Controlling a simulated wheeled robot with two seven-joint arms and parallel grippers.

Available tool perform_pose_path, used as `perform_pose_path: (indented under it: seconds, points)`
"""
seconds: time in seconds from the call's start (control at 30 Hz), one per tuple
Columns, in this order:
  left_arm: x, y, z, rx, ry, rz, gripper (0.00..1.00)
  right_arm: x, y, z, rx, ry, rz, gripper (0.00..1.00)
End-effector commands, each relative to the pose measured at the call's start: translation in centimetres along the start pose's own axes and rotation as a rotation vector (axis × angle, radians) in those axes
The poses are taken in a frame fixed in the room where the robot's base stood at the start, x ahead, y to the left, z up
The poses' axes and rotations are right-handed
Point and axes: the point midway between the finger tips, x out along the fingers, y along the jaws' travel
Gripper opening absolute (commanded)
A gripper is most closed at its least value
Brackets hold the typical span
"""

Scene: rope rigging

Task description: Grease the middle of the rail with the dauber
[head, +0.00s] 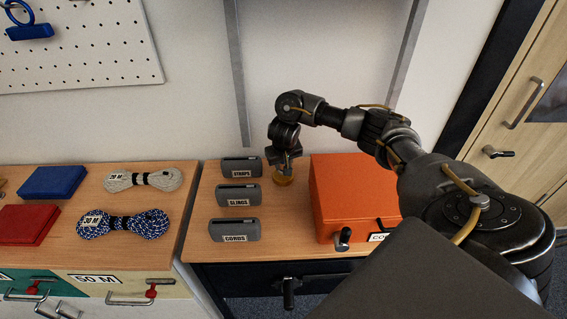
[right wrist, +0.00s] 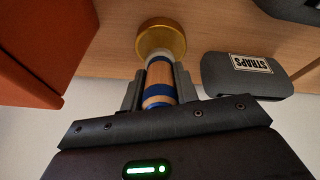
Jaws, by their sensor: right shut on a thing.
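The dauber (right wrist: 159,85) has a wooden handle with blue bands and a pale collar. My right gripper (right wrist: 158,88) is shut on its handle, with one grey finger on each side. A round gold piece (right wrist: 161,38) is at the dauber's far end, against the wooden top; I cannot tell whether it is the dauber's head or a tin. In the head view the gold piece (head: 283,180) shows under my right gripper (head: 284,168), between the straps case and the orange box. No rail is clearly identifiable; two grey upright strips (head: 236,70) (head: 408,45) run up the wall. My left gripper is out of view.
Grey cases marked straps (head: 241,167), slings (head: 238,194) and cords (head: 234,230) stand left of the gripper. An orange box (head: 350,195) stands close on its right. Rope coils (head: 124,223) lie on the left cabinet. A pegboard (head: 75,45) hangs above.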

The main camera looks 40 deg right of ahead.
Motion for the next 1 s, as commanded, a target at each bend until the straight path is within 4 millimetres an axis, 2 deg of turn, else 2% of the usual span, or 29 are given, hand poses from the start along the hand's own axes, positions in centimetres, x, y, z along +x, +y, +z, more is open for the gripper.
perform_pose_path:
  seconds: [1.0]
  points:
    - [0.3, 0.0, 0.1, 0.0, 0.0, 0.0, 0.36, 1.1, -0.1, 0.4, 0.001, 0.0, 0.0, 0.07]
